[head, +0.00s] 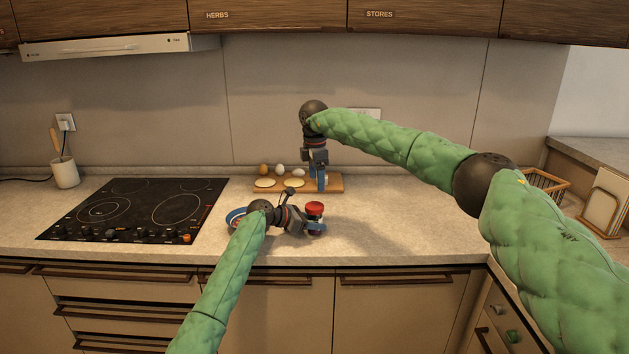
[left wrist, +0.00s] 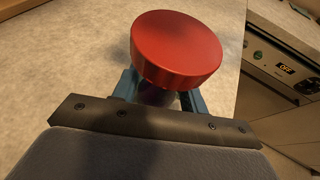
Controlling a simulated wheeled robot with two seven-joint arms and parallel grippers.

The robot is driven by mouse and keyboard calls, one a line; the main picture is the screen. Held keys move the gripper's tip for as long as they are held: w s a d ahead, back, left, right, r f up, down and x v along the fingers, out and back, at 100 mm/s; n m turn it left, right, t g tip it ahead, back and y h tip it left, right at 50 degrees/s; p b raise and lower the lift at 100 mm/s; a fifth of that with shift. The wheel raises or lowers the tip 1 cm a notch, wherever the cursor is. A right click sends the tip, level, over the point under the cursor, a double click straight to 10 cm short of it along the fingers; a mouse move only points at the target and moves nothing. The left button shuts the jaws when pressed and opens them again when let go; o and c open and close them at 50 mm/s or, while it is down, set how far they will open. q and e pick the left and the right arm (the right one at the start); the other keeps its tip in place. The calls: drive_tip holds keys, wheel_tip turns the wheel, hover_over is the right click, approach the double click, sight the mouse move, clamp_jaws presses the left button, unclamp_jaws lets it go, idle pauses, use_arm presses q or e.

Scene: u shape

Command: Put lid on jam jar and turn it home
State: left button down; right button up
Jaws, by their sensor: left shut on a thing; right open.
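The red lid (head: 315,208) sits on top of the jam jar (head: 316,221) on the counter. In the left wrist view the lid (left wrist: 176,45) covers the mouth of the jar (left wrist: 157,95), and only a dark strip of the jar shows below it. I cannot tell how tightly the lid is seated. My left gripper (head: 313,228) is shut on the jar from the left, its blue fingers on either side below the lid. My right gripper (head: 321,184) is open and empty, pointing down behind and above the lid, in front of the wooden board.
The wooden board (head: 335,182) behind holds several eggs and pale round pieces. A bowl or plate (head: 235,217) is partly hidden by my left wrist. A black hob (head: 135,210) and a utensil pot (head: 64,172) are left. The counter right of the jar is clear.

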drive_tip(key=n, duration=0.4)
drive_tip(key=shift+f, duration=0.1)
drive_tip(key=n, duration=0.4)
drive_tip(key=shift+s+f, duration=0.1)
drive_tip(key=shift+f, duration=0.05)
drive_tip(key=n, duration=0.4)
drive_tip(key=shift+a+f+n, duration=0.1)
drive_tip(key=shift+n, duration=0.2)
drive_tip(key=n, duration=0.4)
drive_tip(key=shift+s+a, duration=0.1)
drive_tip(key=n, duration=0.8)
drive_tip(key=shift+a, duration=0.1)
drive_tip(key=n, duration=0.8)
